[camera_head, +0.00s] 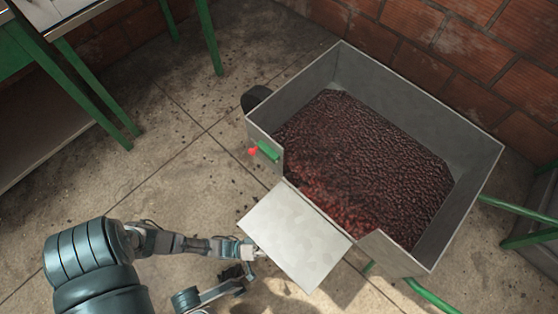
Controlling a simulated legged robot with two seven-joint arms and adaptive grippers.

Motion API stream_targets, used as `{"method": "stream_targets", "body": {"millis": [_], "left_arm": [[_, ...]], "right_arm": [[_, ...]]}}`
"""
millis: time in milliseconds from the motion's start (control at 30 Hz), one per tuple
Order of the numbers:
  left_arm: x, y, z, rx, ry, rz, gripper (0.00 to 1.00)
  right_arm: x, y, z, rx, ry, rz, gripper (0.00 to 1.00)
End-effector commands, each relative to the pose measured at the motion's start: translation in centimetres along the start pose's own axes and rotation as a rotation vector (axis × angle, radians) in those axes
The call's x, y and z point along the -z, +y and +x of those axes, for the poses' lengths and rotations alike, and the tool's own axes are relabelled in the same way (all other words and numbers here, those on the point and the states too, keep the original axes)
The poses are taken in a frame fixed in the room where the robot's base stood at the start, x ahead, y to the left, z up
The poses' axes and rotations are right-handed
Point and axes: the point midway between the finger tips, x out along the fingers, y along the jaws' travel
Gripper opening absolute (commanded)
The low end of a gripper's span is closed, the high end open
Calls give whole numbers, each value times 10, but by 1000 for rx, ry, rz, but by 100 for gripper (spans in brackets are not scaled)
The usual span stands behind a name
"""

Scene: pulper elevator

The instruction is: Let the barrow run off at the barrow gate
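The barrow (462,153) is a grey metal box filled with dark red coffee cherries (365,165). Its gate (295,236) is a pale flat plate that hangs open, folded outward from the opening in the near wall. Cherries lie up to the opening, with redder ones near it. A green latch (268,150) with a red knob (253,151) sits on the wall left of the opening. My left gripper (247,262) is at the gate's lower left edge. Its fingers are small and partly hidden, so contact and opening are unclear.
A black wheel (256,98) shows behind the barrow's left corner, and green handles (515,208) extend at right. A green-legged table (82,95) stands at upper left. A brick wall (430,45) runs behind. The concrete floor (165,165) left of the barrow is clear.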

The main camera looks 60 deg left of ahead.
Motion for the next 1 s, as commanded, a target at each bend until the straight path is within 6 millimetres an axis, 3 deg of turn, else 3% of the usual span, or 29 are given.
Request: {"method": "stream_targets", "body": {"millis": [267, 700, 1000], "left_arm": [[9, 13, 7, -5, 5, 3, 37], [35, 74, 34, -5, 2, 0, 37], [38, 84, 38, -2, 1, -1, 37]], "right_arm": [[3, -1, 1, 3, 3, -1, 31], [3, -1, 1, 2, 3, -1, 31], [3, -1, 1, 2, 4, -1, 31]]}}
